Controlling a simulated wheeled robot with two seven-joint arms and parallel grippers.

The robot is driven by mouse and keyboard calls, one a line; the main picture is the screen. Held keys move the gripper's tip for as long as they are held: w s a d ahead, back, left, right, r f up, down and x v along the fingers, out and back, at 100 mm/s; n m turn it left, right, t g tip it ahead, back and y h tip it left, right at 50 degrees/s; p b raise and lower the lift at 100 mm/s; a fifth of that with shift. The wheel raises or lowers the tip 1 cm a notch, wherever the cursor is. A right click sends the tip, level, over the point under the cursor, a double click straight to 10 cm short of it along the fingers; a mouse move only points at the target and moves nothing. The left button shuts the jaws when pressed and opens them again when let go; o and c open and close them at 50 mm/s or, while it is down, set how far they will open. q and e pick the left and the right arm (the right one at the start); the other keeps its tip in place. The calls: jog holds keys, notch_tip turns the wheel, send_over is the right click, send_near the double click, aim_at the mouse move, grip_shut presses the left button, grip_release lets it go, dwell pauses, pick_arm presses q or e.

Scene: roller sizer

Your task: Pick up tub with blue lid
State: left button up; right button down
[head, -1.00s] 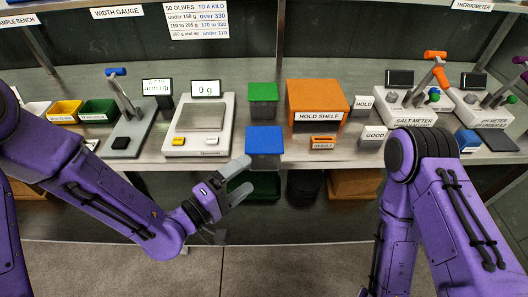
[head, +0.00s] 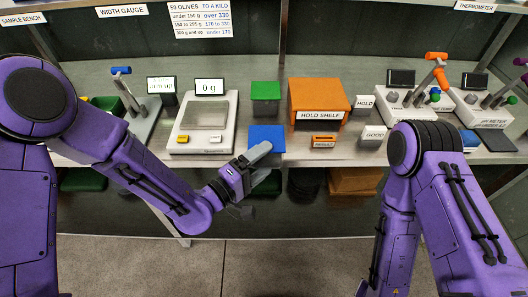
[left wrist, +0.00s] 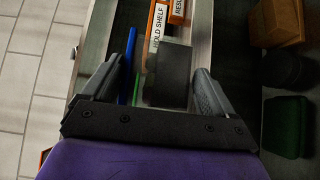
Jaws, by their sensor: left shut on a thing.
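The tub with the blue lid (head: 266,134) stands at the front edge of the bench, in the middle of the head view. The gripper is shut on the tub. Its contact points are partly hidden. My right arm shows, but its gripper is out of view.
A green-lidded tub (head: 265,92) stands right behind. The scale (head: 205,120) is to the left, the orange hold shelf (head: 318,97) to the right. A small orange result block (head: 324,141) sits near the front edge. Bins (head: 355,181) stand under the bench.

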pick_arm(q)
jog(key=shift+r, duration=0.5)
jog(key=s+d+r+p, duration=0.3)
jog(key=s+r+p, duration=0.2)
jog(key=s+r, duration=0.1)
jog(key=s+d+r+p, duration=0.2)
jog(key=s+r+p, duration=0.3)
jog(key=s+r, duration=0.1)
jog(key=shift+s+d+p, duration=0.4)
